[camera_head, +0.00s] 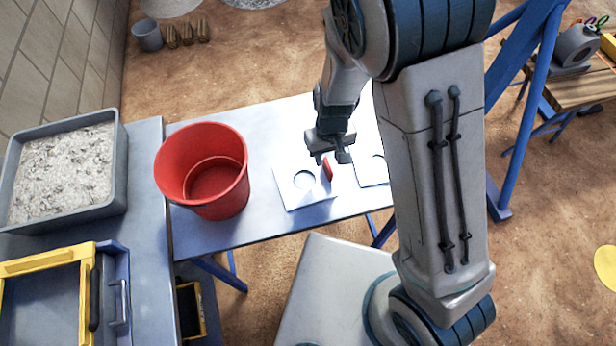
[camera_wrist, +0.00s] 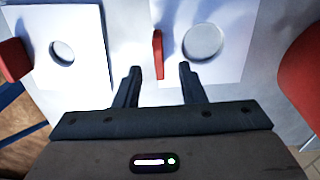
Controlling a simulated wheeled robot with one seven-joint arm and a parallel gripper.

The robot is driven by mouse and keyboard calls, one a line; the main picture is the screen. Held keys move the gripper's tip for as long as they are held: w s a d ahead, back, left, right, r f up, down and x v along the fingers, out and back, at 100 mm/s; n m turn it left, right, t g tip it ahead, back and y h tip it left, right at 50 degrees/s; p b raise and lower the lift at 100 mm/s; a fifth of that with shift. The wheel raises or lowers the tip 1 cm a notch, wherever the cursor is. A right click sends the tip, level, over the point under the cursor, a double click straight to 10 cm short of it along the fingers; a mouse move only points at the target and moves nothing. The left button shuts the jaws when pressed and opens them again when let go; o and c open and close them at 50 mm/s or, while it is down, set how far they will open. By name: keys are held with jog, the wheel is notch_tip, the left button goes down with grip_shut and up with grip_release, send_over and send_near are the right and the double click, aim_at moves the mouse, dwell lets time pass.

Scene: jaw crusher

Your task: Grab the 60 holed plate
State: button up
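Two white square plates with round holes and upright red tabs lie on the table; no size marking is legible. The larger-holed plate (camera_head: 290,196) is beside the bucket in the head view; it also shows at the right in the wrist view (camera_wrist: 228,70). Its red tab (camera_wrist: 157,53) stands at its edge. The smaller-holed plate (camera_wrist: 85,75) is at the left in the wrist view, partly hidden by my arm in the head view (camera_head: 372,178). My gripper (camera_wrist: 158,72) is open and empty, its fingers on either side of the line to the larger-holed plate's tab, just short of it.
A red bucket (camera_head: 205,170) stands on the table (camera_head: 250,228), left of the plates. A grey tray of gravel (camera_head: 65,172) and a yellow-framed box (camera_head: 45,290) are farther left. A blue frame (camera_head: 520,100) stands to the right.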

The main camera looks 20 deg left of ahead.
aim_at(328, 165)
jog(key=shift+d+f, duration=0.1)
jog(key=shift+f, duration=2.15)
jog(key=shift+s, duration=0.1)
grip_shut()
jog(key=shift+r, duration=0.2)
